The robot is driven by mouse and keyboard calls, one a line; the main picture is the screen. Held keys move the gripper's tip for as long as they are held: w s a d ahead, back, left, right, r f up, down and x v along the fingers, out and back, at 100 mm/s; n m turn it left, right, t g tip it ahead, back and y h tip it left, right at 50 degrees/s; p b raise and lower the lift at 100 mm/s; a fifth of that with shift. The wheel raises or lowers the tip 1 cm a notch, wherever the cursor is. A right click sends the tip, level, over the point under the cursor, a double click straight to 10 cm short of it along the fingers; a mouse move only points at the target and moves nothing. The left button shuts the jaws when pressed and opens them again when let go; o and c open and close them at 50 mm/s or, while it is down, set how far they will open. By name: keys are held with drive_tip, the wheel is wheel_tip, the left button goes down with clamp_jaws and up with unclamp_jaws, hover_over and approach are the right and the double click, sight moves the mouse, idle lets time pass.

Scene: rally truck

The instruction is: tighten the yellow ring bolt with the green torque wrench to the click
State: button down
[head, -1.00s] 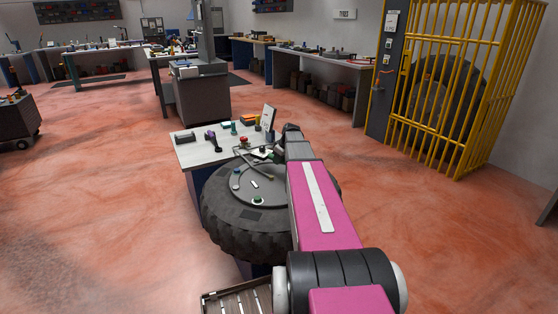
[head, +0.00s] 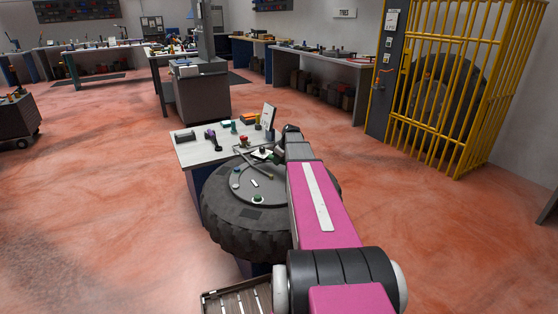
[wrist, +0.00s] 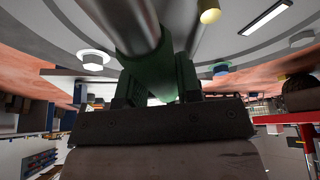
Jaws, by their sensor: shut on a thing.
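My gripper (wrist: 160,88) is shut on the green torque wrench (wrist: 157,68) in the wrist view. The wrench's green grip is between the fingers and its grey metal shaft runs up out of the picture. A yellow bolt (wrist: 210,10) shows near the top, just right of the shaft, on a grey ring surface. The wrench's head is out of the wrist view, so I cannot tell whether it sits on a bolt. In the head view my pink arm hides most of my gripper and the wrench.
A large tyre (head: 222,221) with a grey disc lies by a bench (head: 190,153). The disc carries a green bolt (head: 258,198) and a white strip (head: 255,184). A slatted crate (head: 236,302) is at the bottom. A yellow cage (head: 436,90) stands right. Floor is open left.

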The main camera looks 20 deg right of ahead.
drive_tip(key=shift+f, duration=0.5)
idle(0.3)
drive_tip(key=c, duration=1.6)
unclamp_jaws()
clamp_jaws()
drive_tip(key=shift+w+d+m+h, duration=0.2)
drive_tip(key=shift+w+d+m, duration=0.2)
drive_tip(key=shift+d+m, duration=0.3)
drive_tip(key=shift+w+d+m+h, duration=0.2)
drive_tip(key=shift+w+d+m, duration=0.25)
drive_tip(key=shift+d, duration=0.4)
drive_tip(key=shift+w+d+m+t+h, duration=0.2)
drive_tip(key=shift+d+m, duration=0.3)
drive_tip(key=shift+d, duration=0.2)
drive_tip(key=shift+w+d+m+t+h, duration=0.1)
drive_tip(key=shift+w+d+m+h, duration=0.1)
drive_tip(key=shift+d+m, duration=0.35)
drive_tip(key=shift+w+d+m+h, duration=0.2)
drive_tip(key=shift+d+m+h, duration=0.2)
drive_tip(key=shift+d+m, duration=0.9)
idle(0.7)
